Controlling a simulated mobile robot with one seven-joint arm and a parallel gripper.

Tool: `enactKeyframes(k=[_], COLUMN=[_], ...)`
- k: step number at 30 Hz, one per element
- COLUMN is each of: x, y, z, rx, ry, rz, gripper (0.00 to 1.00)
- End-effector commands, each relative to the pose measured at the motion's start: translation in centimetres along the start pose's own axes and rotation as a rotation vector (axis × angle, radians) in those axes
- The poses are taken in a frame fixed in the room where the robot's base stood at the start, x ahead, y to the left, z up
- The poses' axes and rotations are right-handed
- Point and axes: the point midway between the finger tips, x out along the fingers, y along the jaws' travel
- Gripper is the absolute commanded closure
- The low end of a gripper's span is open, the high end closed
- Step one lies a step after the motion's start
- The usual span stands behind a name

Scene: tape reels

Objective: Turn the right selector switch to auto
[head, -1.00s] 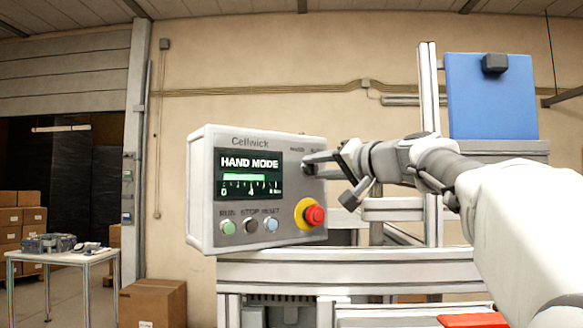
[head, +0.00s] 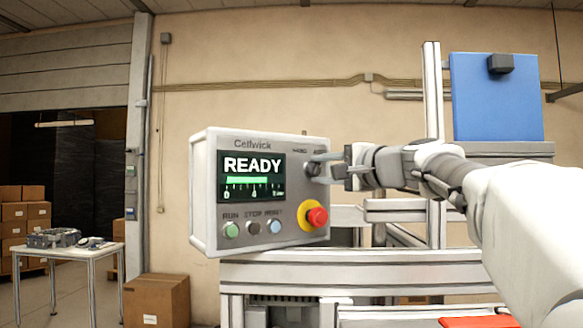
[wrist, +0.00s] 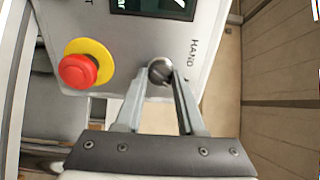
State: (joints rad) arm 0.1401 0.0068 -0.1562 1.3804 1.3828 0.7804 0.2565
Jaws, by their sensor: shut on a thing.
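The control box (head: 205,190) marked Cellwick stands on the metal frame, and its screen (head: 252,178) reads READY above a green bar. The selector switch, a dark round knob (wrist: 160,71), sits at the upper right of the panel. My gripper (head: 322,168) is at the panel from the right. In the wrist view my gripper (wrist: 160,82) has its two fingers closed on either side of the knob. The word HAND shows beside the knob in the wrist view; the AUTO label is not readable.
A red emergency stop (head: 317,217) on a yellow ring lies just below the switch. Green, dark and blue buttons (head: 253,228) sit at the lower left of the panel. A metal upright (head: 433,100) and a blue panel (head: 497,100) stand behind my arm.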

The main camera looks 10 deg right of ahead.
Motion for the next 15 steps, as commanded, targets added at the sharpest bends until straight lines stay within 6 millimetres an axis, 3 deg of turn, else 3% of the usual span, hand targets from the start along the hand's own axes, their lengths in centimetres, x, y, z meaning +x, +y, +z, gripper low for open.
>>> enactKeyframes(k=[15], x=[-0.02], y=[0.02], z=[-0.03], rx=[0.045], ry=[0.001], rz=[0.000], gripper=[1.00])
